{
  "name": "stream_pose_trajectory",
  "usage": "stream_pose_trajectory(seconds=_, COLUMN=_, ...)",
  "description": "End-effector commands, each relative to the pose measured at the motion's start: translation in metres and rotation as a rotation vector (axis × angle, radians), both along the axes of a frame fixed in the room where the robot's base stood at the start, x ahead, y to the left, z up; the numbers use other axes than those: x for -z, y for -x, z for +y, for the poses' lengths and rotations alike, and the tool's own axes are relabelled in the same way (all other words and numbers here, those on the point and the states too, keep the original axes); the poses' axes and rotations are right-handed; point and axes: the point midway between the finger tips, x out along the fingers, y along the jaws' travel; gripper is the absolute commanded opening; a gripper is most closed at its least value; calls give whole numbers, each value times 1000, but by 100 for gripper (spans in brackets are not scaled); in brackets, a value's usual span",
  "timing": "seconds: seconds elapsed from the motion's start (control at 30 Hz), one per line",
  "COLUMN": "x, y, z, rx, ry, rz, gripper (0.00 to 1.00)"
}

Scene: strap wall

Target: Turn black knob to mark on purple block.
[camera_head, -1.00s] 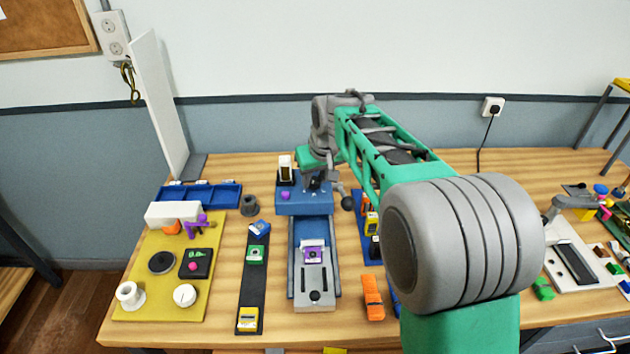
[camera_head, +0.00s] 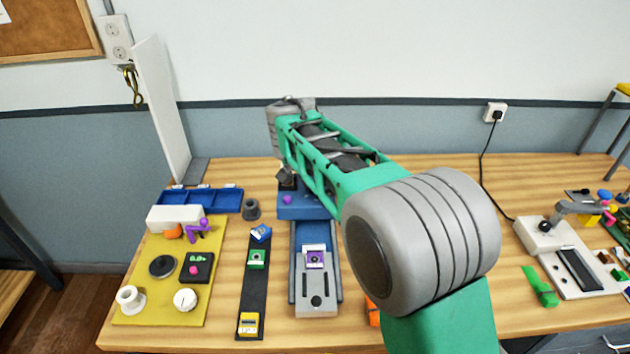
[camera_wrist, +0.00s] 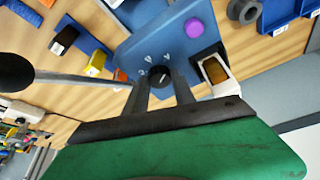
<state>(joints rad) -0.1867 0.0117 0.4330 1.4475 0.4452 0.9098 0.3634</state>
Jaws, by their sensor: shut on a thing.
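The black knob (camera_wrist: 159,74) sits on the face of a blue housing (camera_wrist: 130,47) with white marks around it, and a pale pointer line shows on it. My gripper (camera_wrist: 161,80) has one finger on each side of the knob and is shut on it. In the head view my arm hides the knob and the gripper, while part of the blue housing (camera_head: 302,212) shows. A purple block (camera_head: 315,258) with a white edge and a dark round centre sits on the grey and blue slide in front of the housing. Its mark is too small to read.
A purple button (camera_wrist: 193,28) and a black-and-white piece with a brown window (camera_wrist: 216,72) are close to my gripper. A black strip (camera_head: 254,288) with several small blocks and a yellow board (camera_head: 145,262) lie left. A grey machine (camera_head: 580,262) stands right.

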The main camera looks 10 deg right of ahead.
Motion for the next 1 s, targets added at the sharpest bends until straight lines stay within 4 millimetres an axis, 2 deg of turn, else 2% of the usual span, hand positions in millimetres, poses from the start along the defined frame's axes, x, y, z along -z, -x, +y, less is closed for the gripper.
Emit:
stream_pose_trajectory(seconds=0.53, x=-1, y=-1, z=0, rx=29, ry=-1, rz=-3, gripper=0)
stream_pose_trajectory(seconds=0.57, x=-1, y=-1, z=0, rx=28, ry=-1, rz=-3, gripper=32)
stream_pose_trajectory(seconds=0.8, x=-1, y=0, z=0, rx=28, ry=0, rz=-1, gripper=52)
stream_pose_trajectory(seconds=1.0, x=0, y=0, z=0, rx=28, ry=0, rz=-1, gripper=53)
